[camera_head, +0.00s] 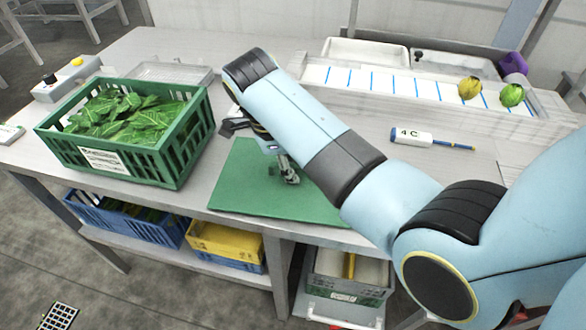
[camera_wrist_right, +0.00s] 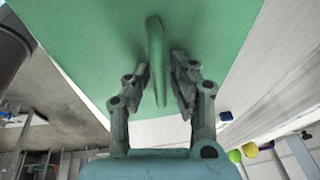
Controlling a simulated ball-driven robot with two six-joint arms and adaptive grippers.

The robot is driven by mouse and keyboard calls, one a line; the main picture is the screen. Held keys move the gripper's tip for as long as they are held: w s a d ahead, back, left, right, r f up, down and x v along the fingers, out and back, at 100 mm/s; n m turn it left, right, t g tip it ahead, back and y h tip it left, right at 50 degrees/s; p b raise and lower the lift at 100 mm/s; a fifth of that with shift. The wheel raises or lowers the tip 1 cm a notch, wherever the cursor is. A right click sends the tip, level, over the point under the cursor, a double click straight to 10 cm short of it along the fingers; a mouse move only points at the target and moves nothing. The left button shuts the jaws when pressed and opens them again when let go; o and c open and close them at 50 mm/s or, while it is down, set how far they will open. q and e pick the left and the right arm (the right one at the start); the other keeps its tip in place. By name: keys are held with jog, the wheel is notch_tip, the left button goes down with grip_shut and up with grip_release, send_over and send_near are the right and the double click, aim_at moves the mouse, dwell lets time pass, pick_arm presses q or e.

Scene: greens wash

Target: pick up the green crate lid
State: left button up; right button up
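The green crate lid (camera_head: 240,180) lies flat on the grey table, below and partly hidden by my right arm. In the right wrist view the lid (camera_wrist_right: 90,35) fills much of the upper picture, with a raised green grip (camera_wrist_right: 156,50) standing on it. My right gripper (camera_head: 290,178) is over the lid, fingers pointing down at it. In the wrist view its two fingers (camera_wrist_right: 161,68) are open on either side of the grip, with a gap to each side. Whether the fingertips touch the lid cannot be told. My left gripper is not in view.
A green crate (camera_head: 150,165) full of leafy greens stands left of the lid. A clear tray (camera_head: 175,72) lies behind it. A marked trough (camera_head: 400,85) with yellow and green produce is at the back right. A thermometer-like tool (camera_head: 430,140) labelled 4 C lies on the table.

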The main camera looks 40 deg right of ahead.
jog(key=shift+r, duration=0.1)
grip_shut()
jog(key=shift+r, duration=0.15)
dwell(0.3)
